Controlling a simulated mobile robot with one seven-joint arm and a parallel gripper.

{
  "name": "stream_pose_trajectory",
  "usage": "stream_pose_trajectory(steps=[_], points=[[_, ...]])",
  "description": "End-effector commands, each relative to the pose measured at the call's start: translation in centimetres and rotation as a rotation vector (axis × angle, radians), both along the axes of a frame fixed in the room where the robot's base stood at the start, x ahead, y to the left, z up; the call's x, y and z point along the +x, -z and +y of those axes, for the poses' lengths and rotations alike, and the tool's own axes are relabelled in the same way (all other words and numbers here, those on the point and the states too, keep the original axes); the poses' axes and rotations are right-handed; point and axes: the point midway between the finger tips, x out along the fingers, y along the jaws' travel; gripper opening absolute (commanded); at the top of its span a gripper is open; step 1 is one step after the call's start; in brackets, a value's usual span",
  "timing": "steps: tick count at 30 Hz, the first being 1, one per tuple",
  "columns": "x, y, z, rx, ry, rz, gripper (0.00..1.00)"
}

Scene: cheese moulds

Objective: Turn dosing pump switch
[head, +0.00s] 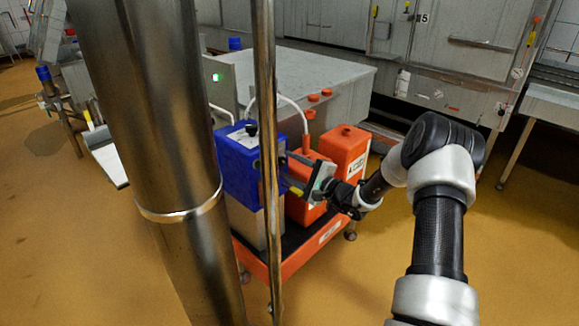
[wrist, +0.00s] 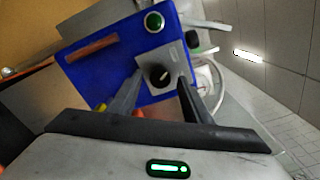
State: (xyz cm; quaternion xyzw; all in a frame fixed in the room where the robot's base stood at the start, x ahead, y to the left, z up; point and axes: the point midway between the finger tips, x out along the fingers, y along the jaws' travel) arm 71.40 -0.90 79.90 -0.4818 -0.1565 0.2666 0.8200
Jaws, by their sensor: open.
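The blue dosing pump box (head: 237,172) stands on the orange cart in the head view, partly behind a thin vertical pole. In the wrist view the blue face (wrist: 95,68) carries a grey plate with a round black switch knob (wrist: 161,76), which has a pale pointer mark. My gripper (wrist: 161,84) is open, with one finger on each side of the knob. I cannot tell whether the fingers touch it. In the head view my gripper (head: 288,170) is at the pump's right side; the switch is hidden there.
Orange containers (head: 347,152) stand beside the pump on the cart (head: 318,240). A thick metal column (head: 150,130) and a thin pole (head: 266,90) stand in front on the left. A green round button (wrist: 154,22) sits near the knob. Steel equipment (head: 330,75) stands behind.

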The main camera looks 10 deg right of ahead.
Motion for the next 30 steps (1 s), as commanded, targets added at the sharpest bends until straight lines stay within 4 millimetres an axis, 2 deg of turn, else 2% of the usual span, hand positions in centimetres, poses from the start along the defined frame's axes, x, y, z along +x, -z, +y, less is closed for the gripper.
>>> stream_pose_trajectory(steps=[5, 21, 30], points=[[-1.5, -0.2, -1.2, -0.001, 0.003, 0.001, 0.45], [-11.6, -0.2, -8.6, -0.001, 0.004, 0.001, 0.45], [-14.0, 0.0, -10.2, 0.000, 0.001, 0.000, 0.45]])
